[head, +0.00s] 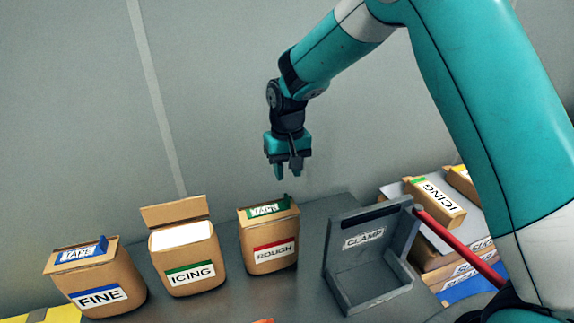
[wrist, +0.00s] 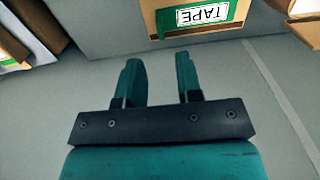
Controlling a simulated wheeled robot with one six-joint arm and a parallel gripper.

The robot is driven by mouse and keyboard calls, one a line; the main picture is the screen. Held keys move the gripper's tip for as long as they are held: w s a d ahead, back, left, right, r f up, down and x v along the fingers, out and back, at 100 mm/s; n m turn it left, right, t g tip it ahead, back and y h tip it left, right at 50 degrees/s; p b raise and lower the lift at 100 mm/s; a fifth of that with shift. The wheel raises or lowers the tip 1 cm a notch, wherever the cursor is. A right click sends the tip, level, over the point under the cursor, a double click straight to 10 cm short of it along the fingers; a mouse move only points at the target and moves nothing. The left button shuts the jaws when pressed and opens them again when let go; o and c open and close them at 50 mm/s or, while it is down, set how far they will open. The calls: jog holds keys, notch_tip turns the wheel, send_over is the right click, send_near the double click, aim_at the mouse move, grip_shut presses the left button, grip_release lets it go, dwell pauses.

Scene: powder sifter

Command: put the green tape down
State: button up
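The green tape (head: 264,209), with a white TAPE label, lies on the top of the brown ROUGH box (head: 270,252). A small green end sticks up at its right side. In the wrist view the green tape (wrist: 232,14) shows at the top edge, beyond my fingers, on the box. My gripper (head: 287,171) hangs above the ROUGH box with its fingers pointing down, clear of the tape. In the wrist view my gripper (wrist: 158,66) has its two fingers apart, with nothing between them.
A brown ICING box (head: 190,262) stands left with its flap raised and white contents showing. A FINE box (head: 98,284) with blue tape (head: 80,252) stands further left. A grey CLAMP fixture (head: 364,270) stands right, beside a red bar (head: 455,245) and stacked boxes (head: 434,202).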

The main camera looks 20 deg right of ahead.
jog(key=s+a+r+n+y, duration=0.1)
jog(key=s+a+r+n, duration=0.1)
jog(key=s+r, duration=0.55)
jog(key=s+a+r+n+y, duration=0.15)
jog(key=s+r, duration=0.25)
jog(key=s, duration=0.6)
jog(key=s+a+n+y, duration=0.1)
jog(key=s+n, duration=0.2)
jog(key=s, duration=0.9)
jog(key=shift+s+r+n+y+b, duration=0.3)
jog(key=shift+n+y, duration=0.05)
